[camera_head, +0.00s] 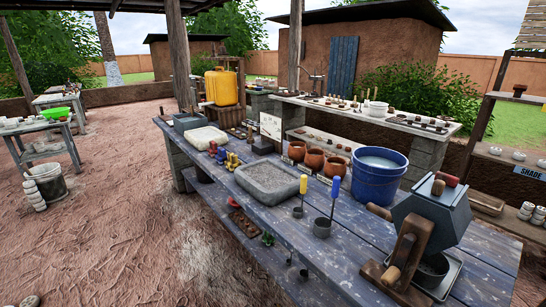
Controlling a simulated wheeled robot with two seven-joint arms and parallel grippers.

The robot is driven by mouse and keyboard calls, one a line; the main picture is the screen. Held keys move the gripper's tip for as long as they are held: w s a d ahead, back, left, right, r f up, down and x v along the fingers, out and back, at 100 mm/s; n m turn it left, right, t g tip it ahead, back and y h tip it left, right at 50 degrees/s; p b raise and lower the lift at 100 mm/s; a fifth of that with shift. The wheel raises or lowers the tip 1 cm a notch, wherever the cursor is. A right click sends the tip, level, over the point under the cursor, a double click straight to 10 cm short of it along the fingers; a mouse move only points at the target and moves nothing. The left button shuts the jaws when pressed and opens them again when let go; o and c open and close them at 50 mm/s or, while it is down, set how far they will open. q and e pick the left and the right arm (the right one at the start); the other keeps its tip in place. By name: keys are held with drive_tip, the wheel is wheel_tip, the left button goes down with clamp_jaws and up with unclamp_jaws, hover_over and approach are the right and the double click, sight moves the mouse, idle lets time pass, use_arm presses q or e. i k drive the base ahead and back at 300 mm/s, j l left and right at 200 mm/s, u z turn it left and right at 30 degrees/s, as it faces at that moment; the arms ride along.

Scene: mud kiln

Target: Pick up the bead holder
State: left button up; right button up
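I cannot tell for sure which thing is the bead holder. On the long blue-grey table (262,232), a tool with a yellow handle (303,184) stands upright near a tool with a blue handle (335,188). The blue-handled tool stands in a small dark cup (322,228). A grey stone slab or shallow tray (268,180) lies to their left. Small yellow and blue pieces (230,160) sit left of the slab, too small to make out. Neither of my grippers is in view.
A blue bucket (378,175) and several clay pots (313,159) stand along the table's back. A grey drum with a wooden frame (432,215) fills the right end. A yellow jug (222,87) stands at the far end. The dirt floor (120,210) left of the table is open.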

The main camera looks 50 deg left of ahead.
sight(221, 156)
drive_tip(key=k+j+u, duration=0.15)
drive_tip(key=u, duration=1.9)
